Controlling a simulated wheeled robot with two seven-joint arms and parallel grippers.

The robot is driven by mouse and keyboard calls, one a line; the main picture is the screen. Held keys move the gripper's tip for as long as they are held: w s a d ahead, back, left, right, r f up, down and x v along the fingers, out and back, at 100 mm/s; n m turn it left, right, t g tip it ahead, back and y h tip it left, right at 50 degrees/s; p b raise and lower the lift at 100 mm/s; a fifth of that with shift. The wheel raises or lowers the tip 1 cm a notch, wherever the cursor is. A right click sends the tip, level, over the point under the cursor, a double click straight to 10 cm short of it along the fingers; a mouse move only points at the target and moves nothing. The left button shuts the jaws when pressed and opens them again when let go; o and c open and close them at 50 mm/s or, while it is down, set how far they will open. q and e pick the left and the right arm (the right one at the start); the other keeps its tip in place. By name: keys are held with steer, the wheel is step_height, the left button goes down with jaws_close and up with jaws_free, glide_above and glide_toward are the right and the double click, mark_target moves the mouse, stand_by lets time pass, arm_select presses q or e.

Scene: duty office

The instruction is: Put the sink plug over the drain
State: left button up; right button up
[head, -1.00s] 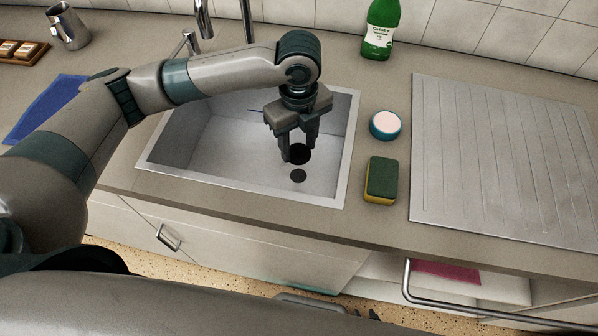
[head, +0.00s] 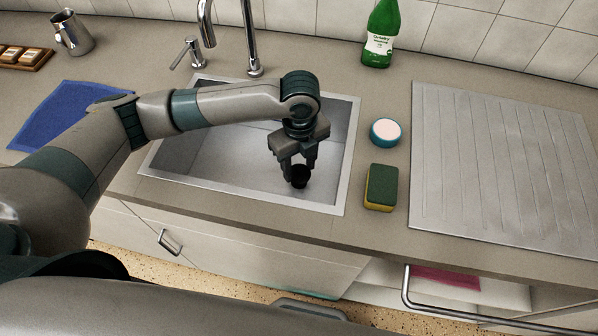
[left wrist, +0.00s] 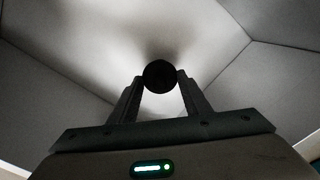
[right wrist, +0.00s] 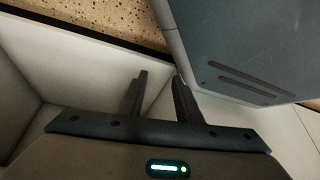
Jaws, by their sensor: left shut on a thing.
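The sink plug (head: 300,177) is a small round black piece held between the fingertips of my left gripper (head: 300,172), low inside the steel sink (head: 190,160). In the left wrist view the plug (left wrist: 159,76) shows as a dark disc between the two fingers (left wrist: 160,78). The drain is not visible now; the plug and fingers cover that part of the basin floor. I cannot tell whether the plug touches the floor. My right gripper (right wrist: 160,75) shows only in its own wrist view, with its fingers apart and nothing between them.
The sink rim (head: 352,130) surrounds my left gripper. Right of it are a green-and-yellow sponge (head: 381,188), a round blue-rimmed tub (head: 385,132) and a ribbed drainboard (head: 500,160). The tap (head: 250,45) and a green bottle (head: 381,35) stand behind. A blue cloth (head: 62,115) lies left.

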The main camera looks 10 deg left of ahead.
mark_target(299, 167)
arm_select(q)
steer(key=shift+f, duration=0.2)
step_height(299, 167, down, 3)
steer(key=shift+r, duration=0.2)
steer(key=shift+f, duration=0.4)
arm_select(e)
steer(key=shift+s+d+f+g, duration=0.1)
steer(key=shift+s+d+g, duration=0.05)
steer(key=shift+s, duration=0.25)
steer(key=shift+s+d+f+g, duration=0.1)
steer(key=shift+s+d+g, duration=0.05)
steer(key=shift+s, duration=0.2)
arm_select(q)
steer(key=o, duration=1)
steer(key=shift+f, duration=0.1)
arm_select(e)
steer(key=shift+w, duration=0.15)
arm_select(q)
steer(key=shift+r+p, duration=0.3)
steer(key=shift+p, duration=0.15)
arm_select(e)
steer(key=shift+r, duration=0.2)
